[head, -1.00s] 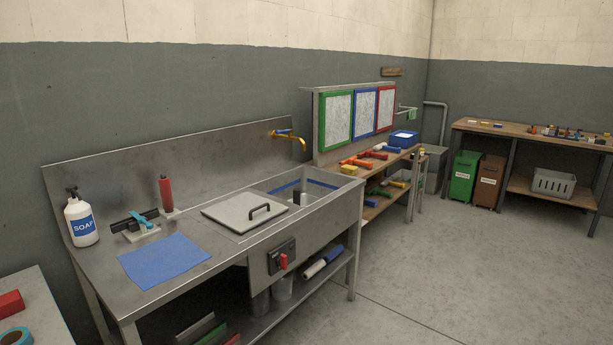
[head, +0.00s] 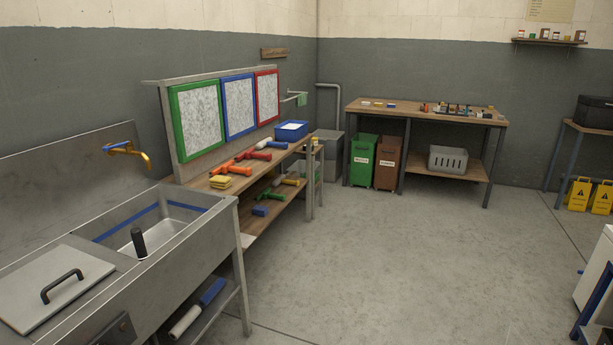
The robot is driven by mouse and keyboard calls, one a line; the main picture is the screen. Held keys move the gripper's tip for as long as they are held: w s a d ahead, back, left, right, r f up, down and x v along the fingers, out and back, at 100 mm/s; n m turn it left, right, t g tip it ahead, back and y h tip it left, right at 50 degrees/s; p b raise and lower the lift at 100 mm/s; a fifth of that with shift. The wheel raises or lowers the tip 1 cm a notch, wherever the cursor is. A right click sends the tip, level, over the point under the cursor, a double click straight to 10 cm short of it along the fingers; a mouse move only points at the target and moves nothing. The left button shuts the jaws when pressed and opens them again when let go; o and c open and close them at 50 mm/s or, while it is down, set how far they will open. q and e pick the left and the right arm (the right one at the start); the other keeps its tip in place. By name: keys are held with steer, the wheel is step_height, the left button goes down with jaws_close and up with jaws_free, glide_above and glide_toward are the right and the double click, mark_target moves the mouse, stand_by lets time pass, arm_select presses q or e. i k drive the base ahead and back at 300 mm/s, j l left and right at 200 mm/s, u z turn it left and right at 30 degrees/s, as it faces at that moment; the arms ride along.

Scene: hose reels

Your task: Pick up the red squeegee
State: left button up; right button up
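No item shows clearly enough to be named the red squeegee. A small red tool (head: 257,155) lies on the wooden bench (head: 200,184) below the framed boards, too small to tell what it is. Orange tools (head: 231,168) lie beside it, partly overlapping in view. Neither of my grippers is in view.
The steel sink (head: 165,232) with a handled lid (head: 58,284) stands at the left. A blue bin (head: 291,130) is on the bench. Green (head: 362,160) and brown (head: 387,164) bins stand by the far table (head: 425,115). The floor (head: 400,260) in the middle is clear.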

mark_target(248, 155)
steer(key=i+l+z, duration=0.15)
steer(key=i, duration=0.75)
steer(key=i+l+z, duration=0.15)
steer(key=i, duration=0.75)
